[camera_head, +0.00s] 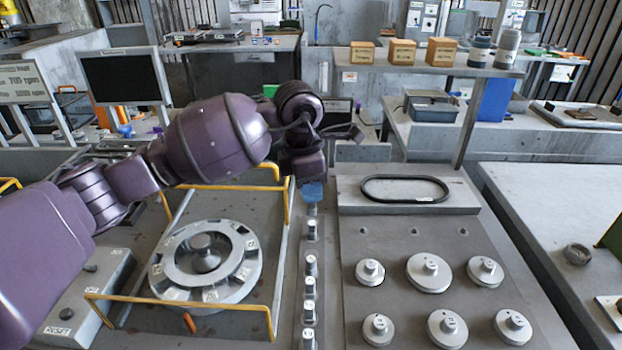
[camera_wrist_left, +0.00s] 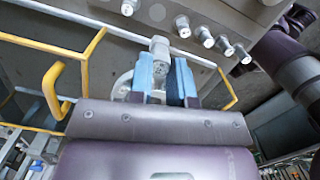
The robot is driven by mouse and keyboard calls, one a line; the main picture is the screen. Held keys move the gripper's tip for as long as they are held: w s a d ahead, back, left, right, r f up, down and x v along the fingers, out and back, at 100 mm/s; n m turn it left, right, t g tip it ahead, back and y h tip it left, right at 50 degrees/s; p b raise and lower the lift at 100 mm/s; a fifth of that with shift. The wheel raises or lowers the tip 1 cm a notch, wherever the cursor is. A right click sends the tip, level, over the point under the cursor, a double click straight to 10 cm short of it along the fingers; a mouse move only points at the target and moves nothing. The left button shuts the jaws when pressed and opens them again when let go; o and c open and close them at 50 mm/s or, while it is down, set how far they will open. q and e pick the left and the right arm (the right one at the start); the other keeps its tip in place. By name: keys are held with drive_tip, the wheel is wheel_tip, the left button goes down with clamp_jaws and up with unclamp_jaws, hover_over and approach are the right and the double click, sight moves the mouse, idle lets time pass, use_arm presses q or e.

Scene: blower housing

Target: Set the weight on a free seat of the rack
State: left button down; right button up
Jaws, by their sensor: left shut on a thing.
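My left gripper (camera_head: 312,192) has blue finger pads and hangs over the far end of the rack (camera_head: 313,248), a narrow grey strip. It is shut on a small metal cylindrical weight (camera_wrist_left: 160,47), gripped between the pads (camera_wrist_left: 162,75) in the left wrist view. In the head view the held weight is mostly hidden by the fingers. Several similar weights stand upright along the rack, such as one near the gripper (camera_head: 312,230) and one nearer to me (camera_head: 311,265). A wider gap lies between these two. My right gripper is in neither view.
Left of the rack, yellow rails (camera_head: 180,300) surround a round slotted housing (camera_head: 205,262). On the right, a grey plate holds several knobbed discs (camera_head: 430,272) and a black oval ring (camera_head: 404,188). A shelf with wooden boxes (camera_head: 400,52) stands behind.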

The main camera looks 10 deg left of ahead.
sight(311, 213)
use_arm(q)
wheel_tip(311, 213, down, 3)
drive_tip(key=shift+b, duration=0.55)
wheel_tip(311, 213, down, 2)
drive_tip(key=shift+f+b, duration=0.2)
drive_tip(key=shift+b, duration=0.35)
drive_tip(key=shift+f+b, duration=1)
drive_tip(key=shift+f, duration=1.4)
drive_tip(key=shift+f, duration=0.1)
drive_tip(key=shift+f, duration=0.1)
drive_tip(key=shift+f, duration=0.3)
